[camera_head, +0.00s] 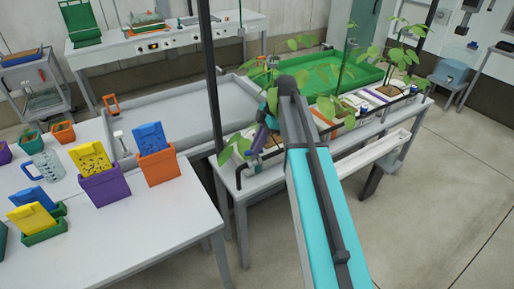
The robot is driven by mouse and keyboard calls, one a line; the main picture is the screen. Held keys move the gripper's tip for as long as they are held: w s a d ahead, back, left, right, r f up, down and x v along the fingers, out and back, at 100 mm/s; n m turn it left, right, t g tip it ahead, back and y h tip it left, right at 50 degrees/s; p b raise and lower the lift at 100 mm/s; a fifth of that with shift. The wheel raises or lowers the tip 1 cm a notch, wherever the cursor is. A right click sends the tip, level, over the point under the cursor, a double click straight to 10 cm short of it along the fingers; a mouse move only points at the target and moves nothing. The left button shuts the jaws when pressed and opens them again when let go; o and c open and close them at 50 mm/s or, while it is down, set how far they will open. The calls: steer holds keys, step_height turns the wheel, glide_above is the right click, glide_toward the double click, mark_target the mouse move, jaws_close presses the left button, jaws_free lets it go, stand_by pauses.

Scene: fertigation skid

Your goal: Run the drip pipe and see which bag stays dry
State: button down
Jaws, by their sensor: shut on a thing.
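Several grow bags with leafy plants stand in a row on the bench (238,187) right of centre. White bags (355,103) show behind my arm, with orange and purple strips beside them. A dark pipe end (240,176) bends down at the row's near left end. My arm reaches over the bench, and my gripper (254,146) is low beside the nearest plant (233,148), at the pipe end. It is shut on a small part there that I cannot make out. I cannot see any drips, and the bags' wetness is too small to tell.
A table (150,220) at left holds a purple box (105,187), an orange box (159,168) and a jug (48,166). A grey sink tray (180,118) lies behind. A white gutter (370,155) runs along the bench front. The floor at right is clear.

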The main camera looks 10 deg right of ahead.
steer(key=shift+w+n, duration=0.1)
steer(key=shift+n, duration=0.5)
steer(key=c, duration=1.7)
jaws_free()
steer(key=b+v, duration=0.1)
steer(key=v, duration=1.2)
steer(key=shift+w+r+b, duration=0.25)
steer(key=shift+r+b, duration=0.1)
steer(key=shift+b, duration=0.05)
steer(key=shift+f+g, duration=0.1)
steer(key=shift+g, duration=0.2)
